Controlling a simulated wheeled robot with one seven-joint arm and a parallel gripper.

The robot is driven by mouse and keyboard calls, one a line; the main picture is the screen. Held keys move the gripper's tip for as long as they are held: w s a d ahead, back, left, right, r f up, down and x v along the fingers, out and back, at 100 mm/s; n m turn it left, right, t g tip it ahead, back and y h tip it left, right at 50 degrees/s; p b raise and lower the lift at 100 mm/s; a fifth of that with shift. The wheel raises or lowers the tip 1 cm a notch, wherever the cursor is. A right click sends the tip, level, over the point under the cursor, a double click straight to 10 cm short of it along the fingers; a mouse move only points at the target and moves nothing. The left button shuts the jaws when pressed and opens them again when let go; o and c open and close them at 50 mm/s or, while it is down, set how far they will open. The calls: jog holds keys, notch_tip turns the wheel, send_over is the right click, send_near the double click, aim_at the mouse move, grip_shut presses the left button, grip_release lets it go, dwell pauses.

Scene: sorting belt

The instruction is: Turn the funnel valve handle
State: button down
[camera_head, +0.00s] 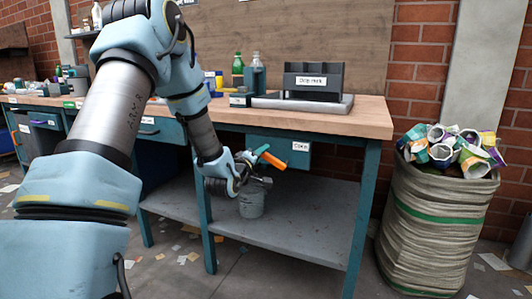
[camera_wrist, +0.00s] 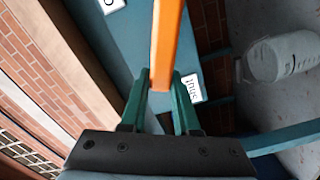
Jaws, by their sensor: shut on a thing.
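The orange valve handle (camera_head: 272,160) shows in the head view in front of the bench's front edge, slanting down to the right. In the wrist view the orange handle (camera_wrist: 168,35) runs up from between my fingers. My gripper (camera_head: 261,150) has green fingers and is shut on the handle; in the wrist view its fingertips (camera_wrist: 162,82) lie on both sides of it. I cannot make out the funnel or the valve body; my arm and wrist cover part of that area.
A grey bucket (camera_head: 252,203) stands on the lower shelf (camera_head: 300,228) below the handle, and also shows in the wrist view (camera_wrist: 285,57). A labelled teal drawer (camera_head: 292,150) is behind the handle. A full sack (camera_head: 437,225) stands right of the bench (camera_head: 360,118).

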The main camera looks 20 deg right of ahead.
jog(key=f+n, duration=0.2)
jog(key=shift+w+a+n, duration=0.2)
jog(key=shift+a+n, duration=0.1)
jog(key=shift+a, duration=0.05)
jog(key=shift+f+n, duration=0.8)
jog(key=shift+n, duration=0.5)
jog(key=shift+f, duration=0.1)
jog(key=c, duration=0.6)
grip_release()
jog(key=shift+c, duration=0.2)
jog(key=p+v, duration=0.1)
jog(key=v, duration=0.9)
jog(key=shift+s+a, duration=0.25)
jog(key=shift+s, duration=0.05)
